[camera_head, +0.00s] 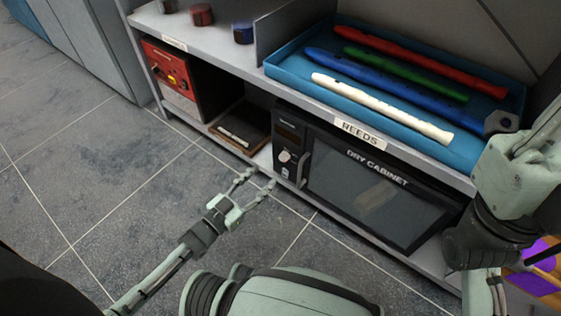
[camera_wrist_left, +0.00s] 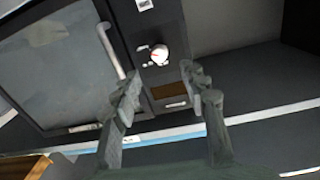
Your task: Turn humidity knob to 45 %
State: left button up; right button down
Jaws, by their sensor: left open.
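The black dry cabinet (camera_head: 385,190) stands on the lower shelf, with its glass door to the right of a narrow control panel. A round white knob (camera_head: 285,156) sits on that panel. In the left wrist view the knob (camera_wrist_left: 159,54) shows a small red mark; its scale is too small to read. My left gripper (camera_head: 261,179) is open and empty, in front of and below the knob. In the left wrist view the fingers (camera_wrist_left: 161,80) are spread, with the knob beyond the gap and apart from them. My right arm shows at the right edge; its gripper is out of view.
A door handle (camera_head: 303,169) stands out just right of the knob. A blue tray (camera_head: 285,72) with several recorders lies on the shelf above. A red device (camera_head: 167,68) and a small brown tray (camera_head: 255,119) are to the left. The tiled floor (camera_head: 120,180) is clear.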

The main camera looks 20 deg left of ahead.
aim_at(282, 158)
pick_arm(q)
jog(key=shift+b+x, duration=0.9)
jog(key=shift+x, duration=3)
grip_shut()
